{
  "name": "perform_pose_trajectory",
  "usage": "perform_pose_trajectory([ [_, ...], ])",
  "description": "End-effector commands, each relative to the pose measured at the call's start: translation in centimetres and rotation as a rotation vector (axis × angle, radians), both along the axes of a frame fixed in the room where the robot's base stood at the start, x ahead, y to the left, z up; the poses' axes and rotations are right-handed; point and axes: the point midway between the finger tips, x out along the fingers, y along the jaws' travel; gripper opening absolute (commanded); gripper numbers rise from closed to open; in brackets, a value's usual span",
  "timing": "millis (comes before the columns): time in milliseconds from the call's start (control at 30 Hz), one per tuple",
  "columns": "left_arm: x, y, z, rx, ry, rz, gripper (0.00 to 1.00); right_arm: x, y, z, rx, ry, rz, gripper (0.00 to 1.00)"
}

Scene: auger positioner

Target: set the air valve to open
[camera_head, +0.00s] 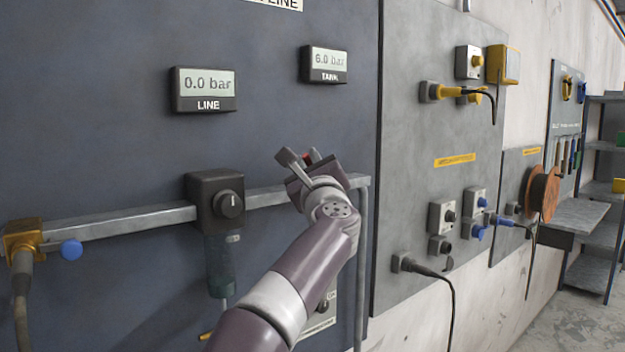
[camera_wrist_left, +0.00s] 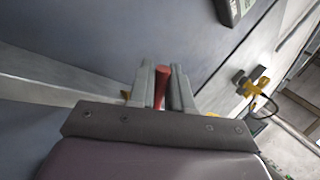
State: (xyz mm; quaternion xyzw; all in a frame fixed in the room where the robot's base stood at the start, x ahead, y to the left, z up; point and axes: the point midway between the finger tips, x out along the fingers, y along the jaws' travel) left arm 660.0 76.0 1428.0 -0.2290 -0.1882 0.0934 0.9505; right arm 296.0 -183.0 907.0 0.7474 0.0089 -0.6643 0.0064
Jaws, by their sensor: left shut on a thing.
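The air valve's red handle (camera_wrist_left: 161,86) shows between the two fingers of my left gripper (camera_wrist_left: 162,88) in the left wrist view. The gripper is shut on it. In the head view my left gripper (camera_head: 298,158) is at the right part of the grey pipe (camera_head: 120,222), with a bit of red handle (camera_head: 312,156) showing at the fingers. The valve body is hidden behind my gripper and wrist. The LINE display (camera_head: 204,89) reads 0.0 bar and the TANK display (camera_head: 325,64) reads 6.0 bar. My right gripper is in neither view.
A regulator with a black knob (camera_head: 230,204) sits on the pipe left of my gripper. A blue knob (camera_head: 71,250) and a brass fitting (camera_head: 22,238) are at the far left. A grey panel (camera_head: 415,190) with sockets and cables stands to the right, with shelves (camera_head: 590,240) beyond.

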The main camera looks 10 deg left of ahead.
Motion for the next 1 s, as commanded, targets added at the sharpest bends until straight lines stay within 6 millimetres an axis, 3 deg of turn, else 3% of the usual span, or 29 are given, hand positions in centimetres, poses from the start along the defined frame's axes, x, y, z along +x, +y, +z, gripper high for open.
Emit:
perform_pose_trajectory([
  [467,-0.1,0.1,-0.1,-0.014,-0.012,-0.001,0.0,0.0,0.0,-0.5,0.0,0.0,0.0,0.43],
  [500,-0.1,0.1,-0.1,-0.014,-0.012,-0.001,0.22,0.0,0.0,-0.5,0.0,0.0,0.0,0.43],
  [533,-0.1,0.1,-0.1,-0.014,-0.012,-0.001,0.32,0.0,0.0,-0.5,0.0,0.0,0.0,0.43],
  [567,-0.1,0.1,-0.1,-0.013,-0.012,0.0,0.35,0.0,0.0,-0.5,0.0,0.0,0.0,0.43],
  [867,-0.2,0.0,-0.3,-0.014,-0.013,0.0,0.35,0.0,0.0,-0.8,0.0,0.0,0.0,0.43],
  [1000,-1.7,-0.4,-1.3,-0.014,-0.013,0.0,0.35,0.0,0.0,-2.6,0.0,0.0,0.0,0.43],
])
